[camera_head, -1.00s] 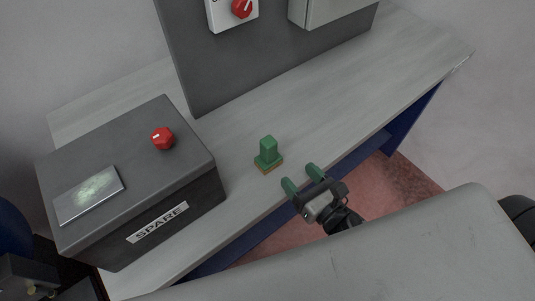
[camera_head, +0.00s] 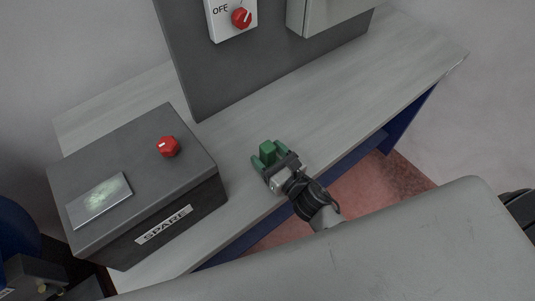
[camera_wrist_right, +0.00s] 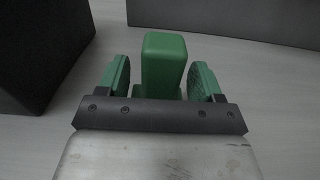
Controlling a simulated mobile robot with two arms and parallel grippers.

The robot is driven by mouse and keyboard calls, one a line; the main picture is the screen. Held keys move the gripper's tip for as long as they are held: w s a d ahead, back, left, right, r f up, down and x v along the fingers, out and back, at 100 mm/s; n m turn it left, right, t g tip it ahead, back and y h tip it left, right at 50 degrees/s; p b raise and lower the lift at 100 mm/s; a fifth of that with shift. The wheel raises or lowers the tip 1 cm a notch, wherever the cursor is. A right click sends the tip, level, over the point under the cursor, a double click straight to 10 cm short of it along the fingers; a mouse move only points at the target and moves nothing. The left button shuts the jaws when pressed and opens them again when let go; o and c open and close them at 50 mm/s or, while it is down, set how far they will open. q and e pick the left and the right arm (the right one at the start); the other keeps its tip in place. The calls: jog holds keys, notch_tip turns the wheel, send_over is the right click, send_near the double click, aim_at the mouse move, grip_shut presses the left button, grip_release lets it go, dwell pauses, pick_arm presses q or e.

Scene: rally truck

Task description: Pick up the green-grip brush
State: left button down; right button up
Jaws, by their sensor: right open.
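The green-grip brush (camera_head: 267,148) stands upright on the grey bench top, its green block handle pointing up. In the right wrist view the handle (camera_wrist_right: 165,62) rises between the fingers, a little right of the picture's middle. My right gripper (camera_head: 266,158) is open, with one green finger on each side of the brush. In the right wrist view the fingers (camera_wrist_right: 160,82) show small gaps to the handle. The lower part of the brush is mostly hidden by the gripper.
A dark grey box (camera_head: 190,180) marked SPARE, with a red knob (camera_head: 168,146) and a metal plate (camera_head: 99,200) on top, stands left of the brush. A grey panel (camera_head: 270,55) with switch boxes rises behind. The bench (camera_head: 350,95) is clear to the right.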

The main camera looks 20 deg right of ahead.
aim_at(268, 146)
jog(key=shift+w+a, duration=0.1)
jog(key=shift+w, duration=0.2)
jog(key=c, duration=1)
jog(key=shift+s, duration=0.1)
jog(key=shift+r, duration=0.1)
jog(key=shift+r, duration=0.55)
notch_tip(268, 146, up, 3)
jog(key=shift+s+d+r+b, duration=0.15)
jog(key=shift+s+d+r, duration=1)
jog(key=shift+s+d, duration=0.25)
jog(key=shift+s+d+r+b, duration=0.15)
jog(key=shift+s+d+r, duration=1)
jog(key=shift+d, duration=0.4)
jog(key=shift+s+d+r+b, duration=0.15)
jog(key=shift+s+d+r, duration=0.95)
jog(key=shift+s+d, duration=0.3)
jog(key=shift+w, duration=0.1)
